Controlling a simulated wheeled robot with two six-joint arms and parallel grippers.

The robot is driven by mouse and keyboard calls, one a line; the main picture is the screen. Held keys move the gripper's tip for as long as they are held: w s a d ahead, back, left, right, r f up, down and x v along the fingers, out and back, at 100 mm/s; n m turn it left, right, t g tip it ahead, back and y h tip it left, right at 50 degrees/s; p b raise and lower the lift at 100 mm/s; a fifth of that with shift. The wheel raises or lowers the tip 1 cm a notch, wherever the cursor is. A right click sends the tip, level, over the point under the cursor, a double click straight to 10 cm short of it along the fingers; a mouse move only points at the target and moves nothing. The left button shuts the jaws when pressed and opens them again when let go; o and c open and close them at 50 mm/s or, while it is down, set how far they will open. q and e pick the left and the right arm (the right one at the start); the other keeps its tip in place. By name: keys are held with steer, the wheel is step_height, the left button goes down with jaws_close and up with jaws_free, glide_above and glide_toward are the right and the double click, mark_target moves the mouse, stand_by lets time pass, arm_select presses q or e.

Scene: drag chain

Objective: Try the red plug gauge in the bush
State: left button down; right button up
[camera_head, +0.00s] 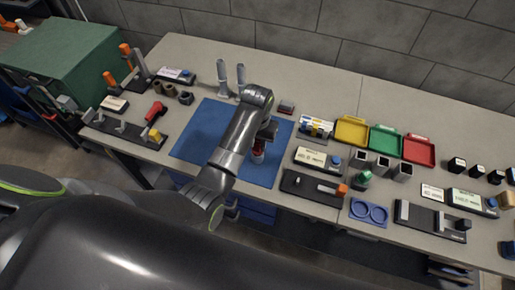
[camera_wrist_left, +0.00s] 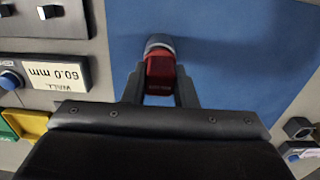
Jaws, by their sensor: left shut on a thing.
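The red plug gauge (camera_wrist_left: 160,72) is between the two fingers of my left gripper (camera_wrist_left: 160,97) in the left wrist view, and the gripper is shut on it. A grey round part (camera_wrist_left: 159,42) shows at the gauge's far end; I cannot tell whether it is the gauge's own metal end or the bush. In the head view the red of the gauge (camera_head: 258,150) shows below my left gripper (camera_head: 264,138), over the blue mat (camera_head: 205,130). My wrist partly hides it there. My right gripper is not in view.
Several small dark hollow cylinders (camera_head: 186,98) stand left of the mat. A rack with a red-handled tool (camera_head: 155,113) is further left. To the right are a labelled block (camera_head: 318,158), yellow (camera_head: 351,130), green and red trays. Much of the mat is clear.

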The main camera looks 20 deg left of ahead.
mark_target(257, 141)
arm_select(q)
steer(key=shift+r, duration=3.4)
